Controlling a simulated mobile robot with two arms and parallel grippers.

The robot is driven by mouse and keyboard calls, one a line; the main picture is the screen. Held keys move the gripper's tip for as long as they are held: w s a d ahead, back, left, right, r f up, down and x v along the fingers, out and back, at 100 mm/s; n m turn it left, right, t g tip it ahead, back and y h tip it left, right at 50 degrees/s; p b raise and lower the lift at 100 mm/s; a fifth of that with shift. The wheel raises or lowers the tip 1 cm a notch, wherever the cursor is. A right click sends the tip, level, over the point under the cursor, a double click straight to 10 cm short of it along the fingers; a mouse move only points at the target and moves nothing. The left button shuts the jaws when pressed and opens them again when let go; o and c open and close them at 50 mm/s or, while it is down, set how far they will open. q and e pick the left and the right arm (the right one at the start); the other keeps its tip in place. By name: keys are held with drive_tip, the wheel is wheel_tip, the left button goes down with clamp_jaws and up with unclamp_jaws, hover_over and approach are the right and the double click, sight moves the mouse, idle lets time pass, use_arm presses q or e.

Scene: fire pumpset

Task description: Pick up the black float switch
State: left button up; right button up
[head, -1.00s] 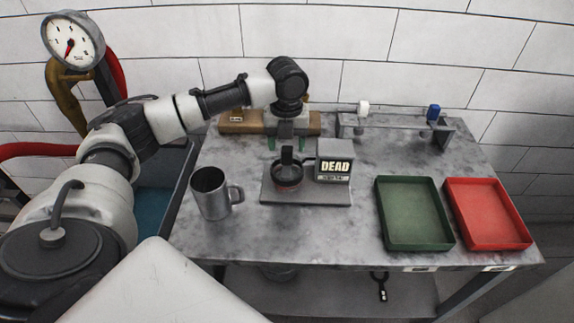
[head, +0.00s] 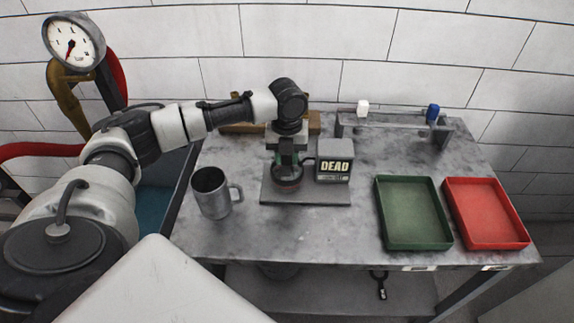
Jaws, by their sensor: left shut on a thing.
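The black float switch stands upright in the round cup (head: 287,178) on the grey tester plate (head: 325,196), and my gripper now hides most of it. My left gripper (head: 287,161) comes down from above with its fingers over the cup. It is shut on the float switch, which is still down at the cup. The tester box (head: 335,160) just to the right shows the word DEAD. My right gripper is not in view.
A metal mug (head: 210,194) stands close to the left of the tester. A green tray (head: 413,215) and a red tray (head: 487,214) lie to the right, both empty.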

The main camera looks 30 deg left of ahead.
use_arm(q)
drive_tip(key=shift+r, duration=0.1)
wheel_tip(320, 180, up, 9)
drive_tip(key=shift+r+b, duration=0.15)
drive_tip(key=shift+b, duration=0.15)
drive_tip(key=shift+r, duration=0.35)
wheel_tip(320, 180, up, 8)
drive_tip(key=p, duration=1)
drive_tip(key=shift+r, duration=0.2)
idle(0.8)
